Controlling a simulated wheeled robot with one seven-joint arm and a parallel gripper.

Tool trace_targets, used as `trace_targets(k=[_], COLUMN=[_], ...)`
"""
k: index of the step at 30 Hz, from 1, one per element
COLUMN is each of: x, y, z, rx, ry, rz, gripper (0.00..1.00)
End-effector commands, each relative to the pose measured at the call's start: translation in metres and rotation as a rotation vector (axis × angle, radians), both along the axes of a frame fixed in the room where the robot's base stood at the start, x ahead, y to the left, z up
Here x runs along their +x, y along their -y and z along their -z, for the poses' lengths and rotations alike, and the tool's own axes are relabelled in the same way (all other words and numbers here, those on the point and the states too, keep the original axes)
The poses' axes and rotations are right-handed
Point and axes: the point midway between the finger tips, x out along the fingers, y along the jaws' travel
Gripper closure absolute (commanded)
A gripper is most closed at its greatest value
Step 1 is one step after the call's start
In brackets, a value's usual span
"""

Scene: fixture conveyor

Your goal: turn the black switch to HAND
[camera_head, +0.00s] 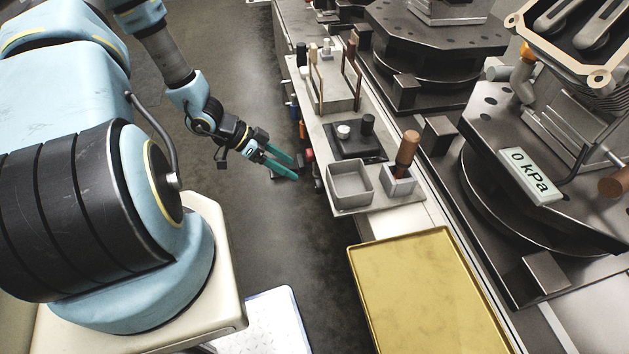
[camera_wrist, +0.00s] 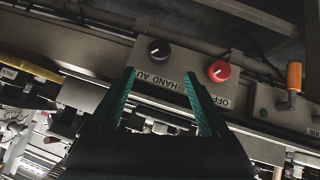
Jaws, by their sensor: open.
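The black switch (camera_wrist: 159,50) is a round knob with a white pointer mark on a grey panel, seen in the wrist view. In the head view my gripper (camera_head: 296,168) is beside the bench's left side, and the black switch cannot be made out there.
A red knob (camera_wrist: 219,71) with an OFF label sits right of the black switch. An orange-handled part (camera_wrist: 294,76) projects farther right. In the head view, a grey bin (camera_head: 348,183) and a yellow tray (camera_head: 430,290) lie along the bench. Open floor lies left of my gripper.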

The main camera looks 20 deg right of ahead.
Motion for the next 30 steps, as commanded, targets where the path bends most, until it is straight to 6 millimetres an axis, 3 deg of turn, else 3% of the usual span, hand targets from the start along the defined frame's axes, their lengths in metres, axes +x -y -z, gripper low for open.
trace_targets(k=[15,30], x=[-0.021,-0.025], y=[0.055,0.068], z=[0.055,0.069], rx=[0.002,0.004], ry=[-0.001,0.003], rz=[-0.002,-0.001], gripper=[0.2,0.2])
